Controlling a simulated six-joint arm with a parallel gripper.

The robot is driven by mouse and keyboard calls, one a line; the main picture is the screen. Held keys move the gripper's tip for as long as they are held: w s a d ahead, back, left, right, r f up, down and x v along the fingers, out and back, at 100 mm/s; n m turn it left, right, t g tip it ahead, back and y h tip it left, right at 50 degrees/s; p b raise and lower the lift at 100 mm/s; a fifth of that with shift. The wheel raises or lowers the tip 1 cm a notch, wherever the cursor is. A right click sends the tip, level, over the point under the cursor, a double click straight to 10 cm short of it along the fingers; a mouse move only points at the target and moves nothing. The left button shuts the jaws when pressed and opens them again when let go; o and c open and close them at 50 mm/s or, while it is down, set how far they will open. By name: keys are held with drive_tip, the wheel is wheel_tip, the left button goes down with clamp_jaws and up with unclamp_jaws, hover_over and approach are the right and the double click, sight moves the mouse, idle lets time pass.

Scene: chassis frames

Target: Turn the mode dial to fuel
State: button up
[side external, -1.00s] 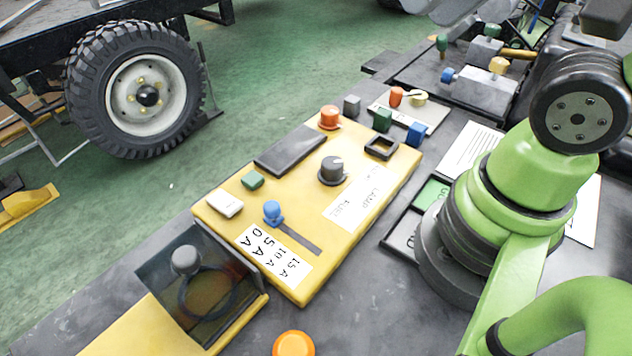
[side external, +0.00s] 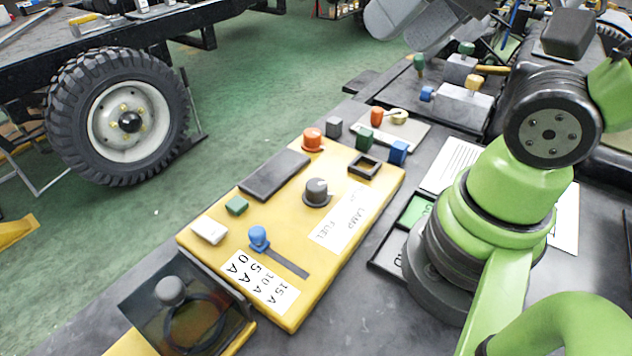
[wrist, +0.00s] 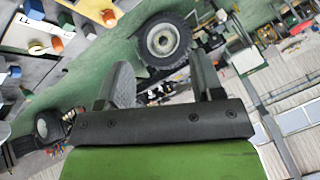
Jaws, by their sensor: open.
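The mode dial (side external: 317,191) is a dark grey round knob on the yellow panel (side external: 330,262), in the middle of the side external view. A white label strip (side external: 343,216) beside it reads LAMP and FUEL; its upper text is unclear. A pale mark shows on the dial's top, but I cannot tell which word it faces. My gripper (wrist: 163,80) is open and empty in the wrist view, its fingers wide apart. It is well away from the dial, with a truck wheel seen beyond. The dial cannot be made out in the wrist view.
On the panel, an orange knob (side external: 313,138), a dark flat plate (side external: 274,175), a blue slider (side external: 259,238) and a black square frame (side external: 364,167) surround the dial. Small blocks stand behind it. A clear-covered box (side external: 185,305) adjoins the near left end. Space above the dial is clear.

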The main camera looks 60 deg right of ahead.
drive_tip(key=n+g+h, duration=0.2)
drive_tip(key=n+g, duration=0.5)
drive_tip(key=n, duration=1.4)
hover_over(317, 184)
wheel_tip(317, 184, down, 17)
drive_tip(key=shift+f+n, duration=0.5)
drive_tip(key=shift+f, duration=0.1)
wheel_tip(317, 184, down, 10)
drive_tip(key=shift+r, duration=0.25)
drive_tip(key=c, duration=0.9)
